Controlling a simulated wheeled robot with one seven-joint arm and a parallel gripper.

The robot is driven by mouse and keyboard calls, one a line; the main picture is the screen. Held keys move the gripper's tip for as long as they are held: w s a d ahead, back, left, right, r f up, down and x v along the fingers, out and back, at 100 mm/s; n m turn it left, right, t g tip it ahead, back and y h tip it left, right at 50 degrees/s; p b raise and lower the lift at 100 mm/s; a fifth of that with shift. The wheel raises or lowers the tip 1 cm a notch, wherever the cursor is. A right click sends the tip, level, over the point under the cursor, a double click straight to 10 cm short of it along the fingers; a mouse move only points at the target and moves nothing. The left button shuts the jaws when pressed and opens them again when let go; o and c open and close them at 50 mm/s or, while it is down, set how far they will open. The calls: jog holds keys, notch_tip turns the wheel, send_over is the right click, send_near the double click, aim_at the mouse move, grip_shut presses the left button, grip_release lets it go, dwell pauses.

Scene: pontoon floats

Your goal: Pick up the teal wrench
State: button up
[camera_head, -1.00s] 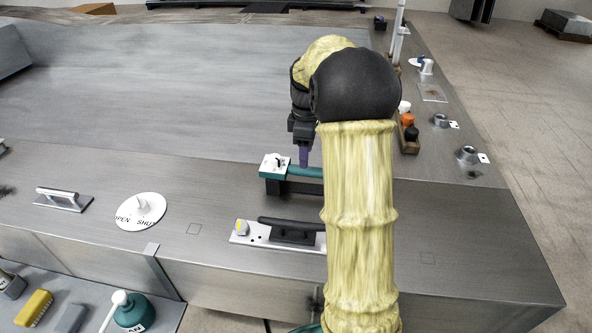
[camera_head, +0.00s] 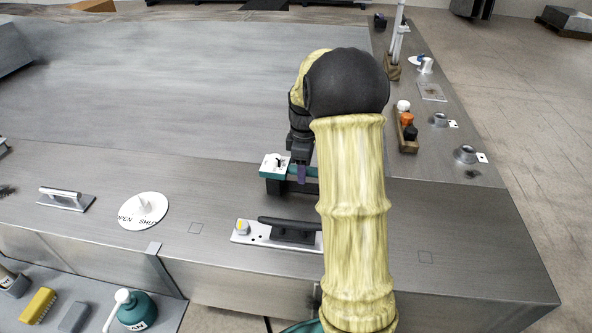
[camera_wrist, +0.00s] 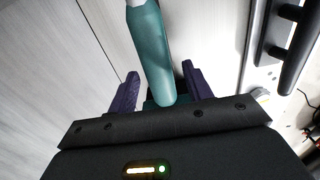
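The teal wrench (camera_head: 303,172) lies across a dark raised rest (camera_head: 276,187) on the metal deck, with a white piece (camera_head: 275,163) at its left end. Part of it is hidden behind my arm. In the wrist view its teal handle (camera_wrist: 153,50) runs up the picture, with a pale part at the top edge. My gripper (camera_head: 301,174) is lowered at the handle. In the wrist view its purple fingers (camera_wrist: 160,80) stand on either side of the handle, with gaps showing on both sides.
A white plate with a black handle (camera_head: 290,230) lies just in front of the rest. A white OPEN/SHUT dial (camera_head: 143,211) and a grey handle (camera_head: 66,199) are to the left. A wooden holder with knobs (camera_head: 407,132) is to the right. The deck behind is clear.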

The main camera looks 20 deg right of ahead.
grip_shut()
jog(key=shift+r, duration=0.1)
jog(key=shift+w+r, duration=0.1)
jog(key=shift+r, duration=0.4)
notch_tip(320, 180, up, 9)
jog(key=b, duration=0.1)
dwell(0.3)
jog(key=c, duration=0.6)
grip_release()
grip_shut()
